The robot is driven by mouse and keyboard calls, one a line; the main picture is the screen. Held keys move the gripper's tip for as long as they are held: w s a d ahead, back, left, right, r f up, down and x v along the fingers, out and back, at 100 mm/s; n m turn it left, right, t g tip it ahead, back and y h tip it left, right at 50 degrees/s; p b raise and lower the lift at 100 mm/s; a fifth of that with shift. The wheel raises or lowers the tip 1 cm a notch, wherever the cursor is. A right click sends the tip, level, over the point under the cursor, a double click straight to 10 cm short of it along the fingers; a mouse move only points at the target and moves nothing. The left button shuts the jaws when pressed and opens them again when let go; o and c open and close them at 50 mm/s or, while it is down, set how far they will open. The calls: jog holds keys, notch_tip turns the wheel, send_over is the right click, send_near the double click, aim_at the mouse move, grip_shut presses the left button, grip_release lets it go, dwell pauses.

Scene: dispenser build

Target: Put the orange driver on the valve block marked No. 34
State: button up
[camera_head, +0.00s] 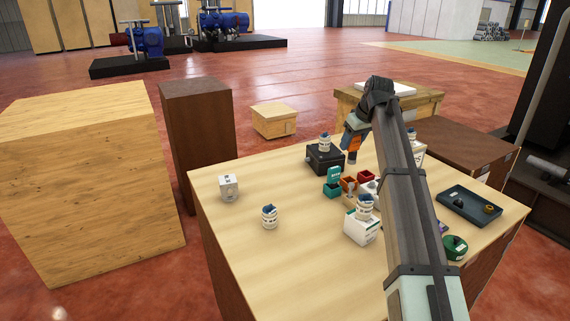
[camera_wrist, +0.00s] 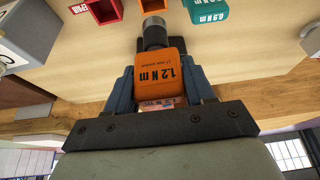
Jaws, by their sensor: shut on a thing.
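My gripper (camera_wrist: 160,92) is shut on the orange driver (camera_wrist: 162,75), whose body reads 1.2 N m; its metal tip points away from the jaws. A white block (camera_head: 360,229) with a similar part (camera_head: 364,207) stands nearer the front. Another white block is partly hidden behind my arm. I cannot read No. 34 on any block.
Small teal (camera_head: 331,190), orange (camera_head: 349,182) and red (camera_head: 366,176) holders cluster mid-table. A loose white, blue-topped part (camera_head: 269,217) stands at left front. A dark tray (camera_head: 452,190) with rings and a green round thing (camera_head: 455,252) lie right. The table's left front is clear.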

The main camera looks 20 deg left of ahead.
notch_tip(320, 180, up, 13)
send_over(227, 178)
notch_tip(227, 178, down, 4)
jog(key=shift+w+a+f, duration=0.1)
jog(key=shift+f, duration=5.65)
jog(key=shift+f, duration=0.1)
jog(key=o, duration=1.1)
jog(key=shift+o, duration=0.2)
